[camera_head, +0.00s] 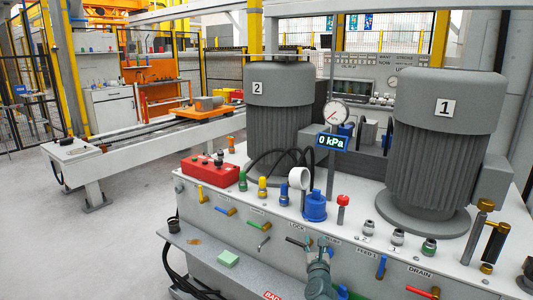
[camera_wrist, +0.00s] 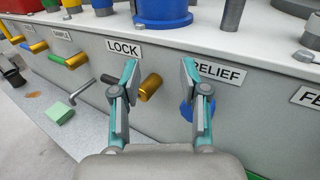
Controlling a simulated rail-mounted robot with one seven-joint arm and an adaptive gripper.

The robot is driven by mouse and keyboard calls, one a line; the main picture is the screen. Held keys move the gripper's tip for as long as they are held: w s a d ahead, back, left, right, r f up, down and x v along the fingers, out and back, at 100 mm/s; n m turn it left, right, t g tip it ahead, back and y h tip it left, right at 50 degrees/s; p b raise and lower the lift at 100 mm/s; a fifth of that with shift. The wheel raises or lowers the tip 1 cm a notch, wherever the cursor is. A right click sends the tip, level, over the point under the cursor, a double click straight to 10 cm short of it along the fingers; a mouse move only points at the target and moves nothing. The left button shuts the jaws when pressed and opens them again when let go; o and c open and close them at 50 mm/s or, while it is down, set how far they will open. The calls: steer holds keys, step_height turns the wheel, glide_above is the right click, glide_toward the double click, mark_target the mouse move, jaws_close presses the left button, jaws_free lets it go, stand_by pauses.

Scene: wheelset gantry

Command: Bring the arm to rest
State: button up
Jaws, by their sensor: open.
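My gripper (camera_wrist: 158,80) is open and empty in the wrist view, its two fingers apart in front of the panel between the LOCK label (camera_wrist: 124,48) and the RELIEF label (camera_wrist: 219,72). A brass valve fitting with a dark handle (camera_wrist: 150,87) shows between the fingers, close to the left one; I cannot tell whether they touch. A blue fitting (camera_wrist: 187,108) is partly hidden behind the right finger. In the head view, my gripper (camera_head: 318,252) is at the front panel of the grey console, below the blue cap (camera_head: 315,205).
The console top carries motor 2 (camera_head: 278,110), motor 1 (camera_head: 445,140), a gauge (camera_head: 336,112), a 0 kPa display (camera_head: 332,142) and a red control box (camera_head: 213,171). A green block (camera_head: 228,258) lies on the lower ledge. Open floor (camera_head: 90,250) lies to the left.

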steer(key=s+a+f+n+g+y, duration=0.2)
steer(key=s+a+f+n+g, duration=0.15)
steer(key=f+n, duration=0.55)
steer(key=s+a+f+n+g+y, duration=0.2)
steer(key=a+f+n+g+y, duration=0.15)
steer(key=f+n, duration=0.5)
steer(key=s+f+n+g+h, duration=0.1)
steer(key=s+f+n+g, duration=0.6)
steer(key=s+f+n, duration=0.7)
steer(key=s+d+f+n+g+h, duration=0.15)
steer(key=s+f+g, duration=0.3)
steer(key=s, duration=0.75)
steer(key=s+d+f+n+g, duration=0.25)
steer(key=s+f, duration=0.35)
steer(key=s, duration=0.5)
steer(key=s+d+f+n+g+h, duration=0.15)
steer(key=s+d+f+g, duration=0.35)
steer(key=s, duration=0.7)
step_height(320, 180, up, 12)
steer(key=s+a+t+p, duration=0.1)
steer(key=a+p, duration=0.1)
steer(key=p, duration=1.1)
steer(key=shift+f, duration=0.2)
